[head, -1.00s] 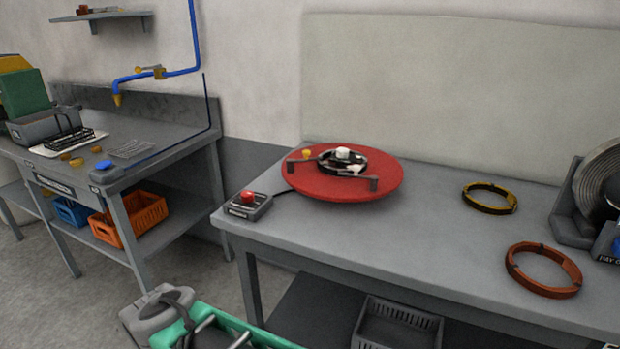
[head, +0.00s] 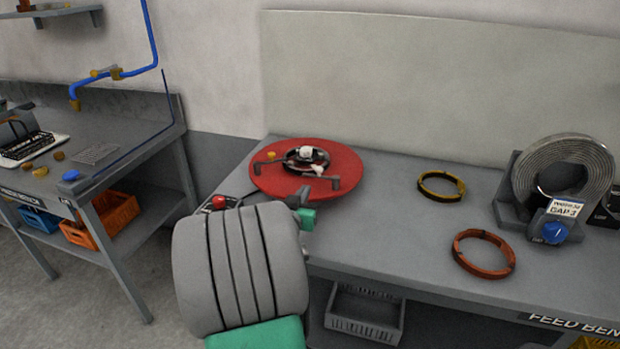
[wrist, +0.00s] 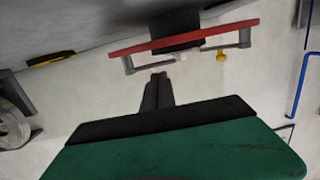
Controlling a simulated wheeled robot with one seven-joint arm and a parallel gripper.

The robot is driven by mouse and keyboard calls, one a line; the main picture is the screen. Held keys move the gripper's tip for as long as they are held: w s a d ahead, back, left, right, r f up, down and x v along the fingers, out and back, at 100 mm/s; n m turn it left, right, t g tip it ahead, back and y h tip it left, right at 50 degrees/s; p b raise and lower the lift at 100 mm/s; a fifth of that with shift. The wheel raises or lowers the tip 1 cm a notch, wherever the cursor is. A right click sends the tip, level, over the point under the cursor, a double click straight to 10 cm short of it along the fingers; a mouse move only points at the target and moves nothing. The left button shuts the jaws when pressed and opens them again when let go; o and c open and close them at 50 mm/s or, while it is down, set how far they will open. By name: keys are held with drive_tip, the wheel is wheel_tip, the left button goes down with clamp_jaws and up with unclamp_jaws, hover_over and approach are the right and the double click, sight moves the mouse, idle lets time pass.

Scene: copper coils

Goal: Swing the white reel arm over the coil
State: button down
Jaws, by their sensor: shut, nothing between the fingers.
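The red reel disc (head: 345,187) lies on the bench, with a dark ring and a white hub (head: 305,152) at its middle. Grey arms with end posts (head: 336,184) reach outward from the middle. A small white piece (head: 318,170) shows just in front of the hub; I cannot tell its exact shape. In the wrist view the disc (wrist: 190,38) is seen edge-on and upside down, with a yellow knob (wrist: 221,55). My gripper (wrist: 158,77) is shut and empty, apart from the disc in that view.
An orange-copper coil (head: 480,268) and a yellow-banded coil (head: 440,196) lie flat to the right of the disc. A metal strip roll (head: 535,178) stands at the right. A red-button box (head: 219,202) is partly hidden behind my arm. Bench between disc and coils is clear.

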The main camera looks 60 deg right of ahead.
sight(313, 176)
drive_tip(key=p+x, duration=0.1)
drive_tip(key=x, duration=0.5)
drive_tip(key=shift+w+d, duration=0.1)
drive_tip(key=shift+d, duration=0.3)
drive_tip(key=shift+f+b, duration=0.15)
drive_tip(key=shift+b, duration=0.3)
